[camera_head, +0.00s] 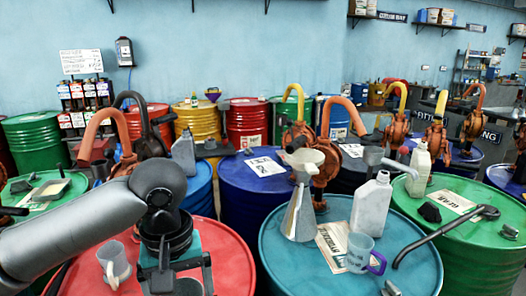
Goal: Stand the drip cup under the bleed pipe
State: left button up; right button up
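A pale grey cup (115,264) with a handle stands upright on the red drum (234,262) at the lower left. A blue-grey mug (358,252) with a purple handle stands on the teal drum (283,262). I cannot tell for certain which one is the drip cup. A grey bent pipe (440,233) lies across the green drum at right; I cannot tell whether it is the bleed pipe. My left gripper (176,276) hangs over the red drum, right of the pale cup and apart from it. Its fingers look spread; their tips are near the frame's bottom. My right gripper is not in view.
A metal funnel (299,213) and a white jug (371,205) stand on the teal drum. Another white jug (419,172) and a dark lump (429,212) are on the green drum (485,259). Orange hand pumps (325,162) rise behind. The teal drum's front is mostly clear.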

pick_arm(q)
jog(key=s+a+f+m+b, duration=0.2)
jog(key=f+m, duration=0.1)
jog(key=shift+s+f, duration=0.25)
jog(key=shift+s, duration=0.1)
jog(key=shift+s+a+f+m+b, duration=0.25)
jog(key=shift+s+m+b, duration=0.1)
jog(key=shift+m, duration=0.15)
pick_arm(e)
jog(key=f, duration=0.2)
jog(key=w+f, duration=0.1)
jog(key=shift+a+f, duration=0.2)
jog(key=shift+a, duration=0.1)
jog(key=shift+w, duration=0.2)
